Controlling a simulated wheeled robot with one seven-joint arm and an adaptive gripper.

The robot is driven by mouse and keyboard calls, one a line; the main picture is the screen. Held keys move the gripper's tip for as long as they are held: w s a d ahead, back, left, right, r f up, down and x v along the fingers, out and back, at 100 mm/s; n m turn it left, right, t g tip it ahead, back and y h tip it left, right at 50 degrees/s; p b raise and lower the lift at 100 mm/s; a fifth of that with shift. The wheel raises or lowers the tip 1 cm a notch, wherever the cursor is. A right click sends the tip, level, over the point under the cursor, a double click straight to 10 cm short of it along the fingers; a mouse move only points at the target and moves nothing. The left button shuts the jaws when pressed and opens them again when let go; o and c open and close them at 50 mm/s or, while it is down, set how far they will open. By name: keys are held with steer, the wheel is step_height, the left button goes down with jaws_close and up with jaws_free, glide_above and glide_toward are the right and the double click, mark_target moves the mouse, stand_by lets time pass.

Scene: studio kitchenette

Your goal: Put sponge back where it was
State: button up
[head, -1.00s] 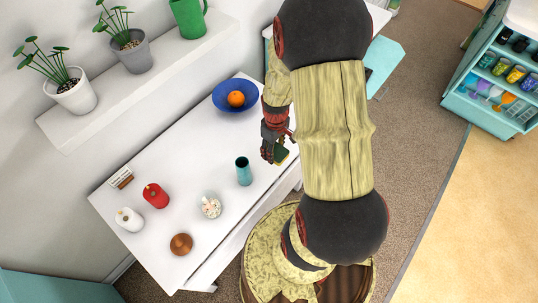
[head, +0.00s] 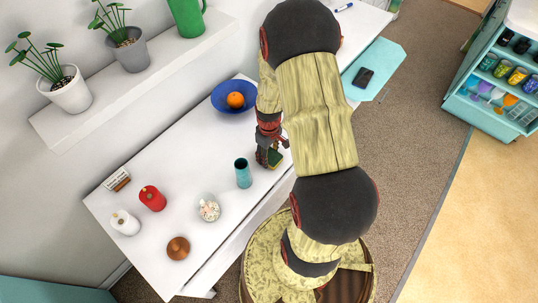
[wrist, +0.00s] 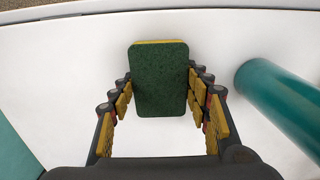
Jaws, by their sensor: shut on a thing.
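The sponge (wrist: 160,80), dark green on the face with a yellow edge, stands between the fingers in the wrist view. In the head view a small green part of the sponge (head: 275,157) shows at the fingertips. My gripper (head: 268,156) is shut on it, over the white counter near its front edge. I cannot tell whether the sponge touches the counter.
A teal cup (head: 242,173) stands close to the gripper; it also shows at the right of the wrist view (wrist: 278,100). A blue bowl (head: 222,104) with an orange is behind. A white patterned item (head: 209,208), red canister (head: 152,198) and brown lid-like item (head: 178,248) stand farther left.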

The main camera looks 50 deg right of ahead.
steer(key=shift+f, duration=0.2)
steer(key=o, duration=1.3)
steer(key=shift+r, duration=0.1)
step_height(320, 180, up, 12)
steer(key=p, duration=0.3)
step_height(320, 180, up, 9)
steer(key=t, duration=0.1)
glide_above(269, 154)
steer(key=w+a, duration=0.2)
steer(key=a, duration=0.3)
steer(key=s+a+r+t, duration=0.1)
steer(key=s+a+r, duration=0.2)
steer(key=a+r, duration=0.3)
steer(key=s+a+r+t, duration=0.2)
steer(key=s+a+r, duration=0.1)
steer(key=a+r, duration=0.3)
steer(key=s+a+r+t, duration=0.1)
steer(key=s+a+r, duration=0.2)
steer(key=r, duration=0.6)
steer(key=shift+s+a+r+m+t, duration=0.1)
steer(key=shift+s+a+m+t, duration=0.1)
steer(key=shift+a, duration=0.5)
steer(key=shift+s+a+m+t, duration=0.1)
steer(key=shift+s+a+m, duration=0.1)
steer(key=shift+a, duration=0.5)
